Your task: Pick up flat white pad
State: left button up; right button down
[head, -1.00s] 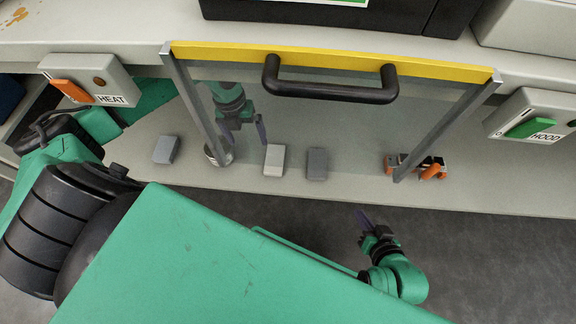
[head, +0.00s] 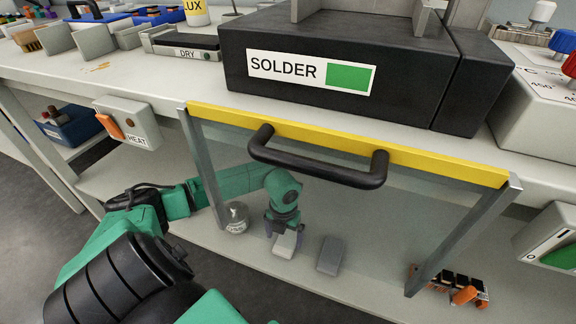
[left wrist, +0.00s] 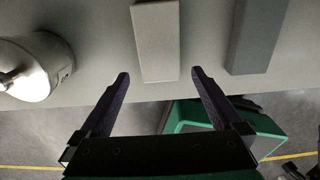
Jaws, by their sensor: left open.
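The flat white pad (head: 286,245) lies on the lower shelf, seen through the clear hood panel in the head view. In the left wrist view the white pad (left wrist: 157,40) runs away from the gripper, its near end between the fingertips. My left gripper (head: 285,232) is over the pad in the head view, hiding part of it. In the left wrist view the left gripper (left wrist: 160,73) is open, a finger on each side of the pad's near end, with gaps on both sides. My right gripper is not seen in the head view.
A dark grey pad (head: 329,255) lies right of the white one. A small metal pot (head: 236,218) stands to the left. The hood's yellow bar and black handle (head: 320,165) are in front. An orange and black item (head: 458,290) lies at the shelf's right.

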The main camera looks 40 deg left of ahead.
pick_arm(q)
notch_tip(320, 180, down, 4)
jog(key=shift+f+b, duration=0.25)
jog(key=shift+b, duration=0.4)
jog(key=shift+r, duration=0.15)
jog(key=shift+c, duration=0.3)
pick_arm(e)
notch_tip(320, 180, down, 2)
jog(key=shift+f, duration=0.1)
pick_arm(q)
jog(key=c, duration=1.2)
